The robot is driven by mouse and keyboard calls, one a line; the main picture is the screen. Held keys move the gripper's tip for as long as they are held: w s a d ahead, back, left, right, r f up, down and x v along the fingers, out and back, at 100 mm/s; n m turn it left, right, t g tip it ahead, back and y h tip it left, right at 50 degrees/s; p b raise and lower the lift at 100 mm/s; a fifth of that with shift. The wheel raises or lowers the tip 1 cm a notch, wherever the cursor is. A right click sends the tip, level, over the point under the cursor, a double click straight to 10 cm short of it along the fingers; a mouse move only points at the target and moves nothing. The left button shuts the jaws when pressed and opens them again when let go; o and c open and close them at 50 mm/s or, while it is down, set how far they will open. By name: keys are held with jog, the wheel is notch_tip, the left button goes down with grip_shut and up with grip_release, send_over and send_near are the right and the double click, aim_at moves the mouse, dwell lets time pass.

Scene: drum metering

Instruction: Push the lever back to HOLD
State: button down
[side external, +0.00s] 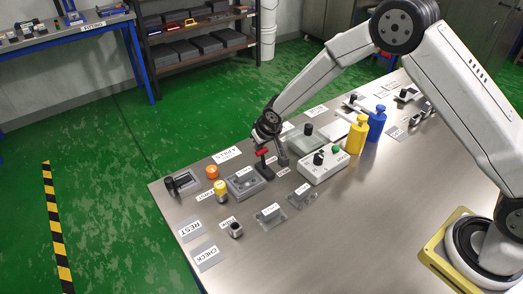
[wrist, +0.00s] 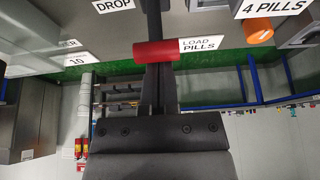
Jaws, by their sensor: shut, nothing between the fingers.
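The lever has a red grip (side external: 262,152) on a dark stem in the side view, standing among the devices near the table's far edge. In the wrist view its red grip (wrist: 157,51) lies crosswise, with a dark bar continuing above it. Labels DROP (wrist: 114,5) and LOAD PILLS (wrist: 201,44) show near the lever. I cannot read a HOLD mark.
A grey tray device (side external: 246,183), an orange knob (side external: 211,171) and a yellow knob (side external: 221,188) stand left of the lever. A white control box (side external: 323,166) is to the right, with yellow (side external: 357,136) and blue (side external: 376,122) bottles behind.

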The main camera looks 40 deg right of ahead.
aim_at(263, 151)
jog(key=shift+s+r, duration=0.15)
jog(key=shift+s, duration=1.6)
jog(key=shift+w, duration=0.1)
jog(key=shift+r, duration=0.15)
jog(key=shift+r, duration=0.65)
jog(key=shift+w, duration=0.1)
jog(key=v, duration=0.9)
jog(key=shift+r, duration=0.3)
